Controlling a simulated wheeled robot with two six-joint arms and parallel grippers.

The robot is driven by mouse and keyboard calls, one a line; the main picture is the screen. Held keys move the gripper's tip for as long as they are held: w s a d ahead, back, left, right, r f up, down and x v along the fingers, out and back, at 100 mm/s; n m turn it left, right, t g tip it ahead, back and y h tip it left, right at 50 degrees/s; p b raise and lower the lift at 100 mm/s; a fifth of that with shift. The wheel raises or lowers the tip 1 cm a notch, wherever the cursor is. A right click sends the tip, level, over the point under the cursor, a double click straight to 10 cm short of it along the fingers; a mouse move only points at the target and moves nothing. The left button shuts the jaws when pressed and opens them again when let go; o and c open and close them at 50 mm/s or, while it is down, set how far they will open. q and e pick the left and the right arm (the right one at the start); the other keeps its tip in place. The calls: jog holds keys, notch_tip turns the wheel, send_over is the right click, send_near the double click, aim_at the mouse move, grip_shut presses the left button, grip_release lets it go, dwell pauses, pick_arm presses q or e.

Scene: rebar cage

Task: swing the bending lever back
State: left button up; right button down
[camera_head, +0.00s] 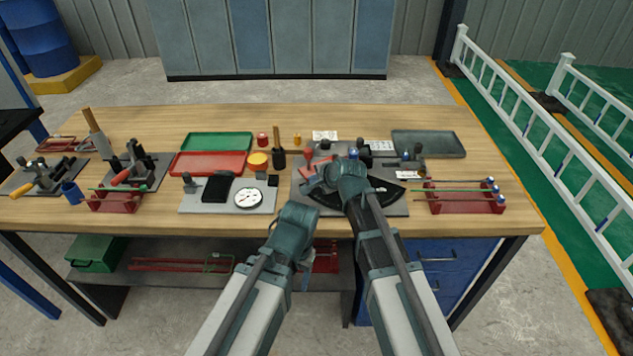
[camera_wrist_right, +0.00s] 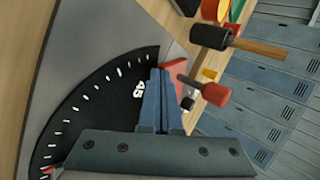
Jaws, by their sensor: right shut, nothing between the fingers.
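The bending lever (camera_head: 309,155) is red with a dark red knob handle, at the back left of the bender plate (camera_head: 392,209). In the right wrist view the lever (camera_wrist_right: 214,95) lies just to the right of my fingers. My right gripper (camera_head: 308,185) is over the black angle scale (camera_head: 385,193); its blue fingers (camera_wrist_right: 160,80) are shut and empty, close beside the lever's red arm. I cannot tell whether they touch it. The scale (camera_wrist_right: 90,115) shows a 45 mark near the fingertips. My left gripper (camera_head: 305,280) is low, at the table's front edge, its fingers mostly hidden.
A hammer (camera_head: 278,150) and a yellow tape roll (camera_head: 257,160) stand left of the bender. A plate with a dial gauge (camera_head: 248,198) is further left. A red rod rack (camera_head: 465,203) is at right, a grey tray (camera_head: 428,144) behind. Bare wood (camera_head: 330,119) lies along the back.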

aim_at(303, 168)
jog(key=shift+w+a+m, duration=0.3)
jog(key=shift+w+a, duration=0.1)
jog(key=shift+m+t+h, duration=0.3)
jog(key=shift+m+h, duration=0.3)
jog(key=w, duration=0.1)
jog(key=w+a, duration=0.1)
jog(key=w, duration=0.1)
jog(key=w+a, duration=0.1)
jog(key=shift+w, duration=0.3)
jog(key=shift+w+a, duration=0.2)
jog(key=shift+w, duration=0.4)
jog(key=shift+w+a, duration=0.15)
jog(key=shift+w, duration=0.45)
